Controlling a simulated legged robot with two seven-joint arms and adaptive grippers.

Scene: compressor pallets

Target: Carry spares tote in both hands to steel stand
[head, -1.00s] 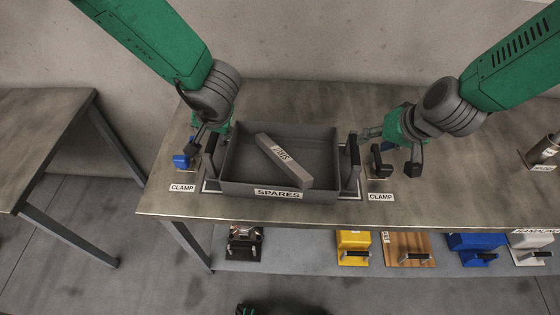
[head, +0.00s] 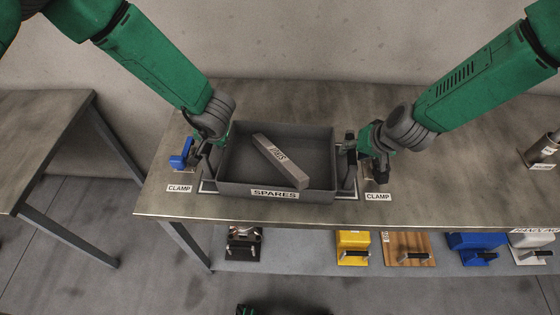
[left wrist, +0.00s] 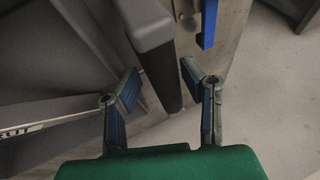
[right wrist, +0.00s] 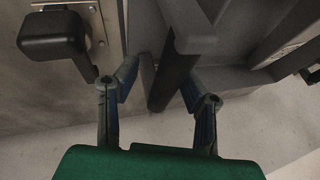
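The grey spares tote (head: 275,192) sits on the bench, labelled SPARES, with a labelled grey bar (head: 281,161) inside. It has an upright black handle at each end. My left gripper (head: 207,148) is at the left handle; in the left wrist view its open fingers (left wrist: 161,80) stand either side of the dark handle grip (left wrist: 165,82). My right gripper (head: 362,150) is at the right handle; in the right wrist view its open fingers (right wrist: 159,82) stand either side of the grip (right wrist: 172,78). A steel-topped table (head: 45,140), possibly the steel stand, is at the left.
A clamp with a blue handle (head: 180,153) stands left of the tote; a black-handled clamp (right wrist: 55,38) stands right of it. A holder (head: 542,150) is at the far right. Several parts lie on the lower shelf (head: 300,262). A floor gap separates the two tables.

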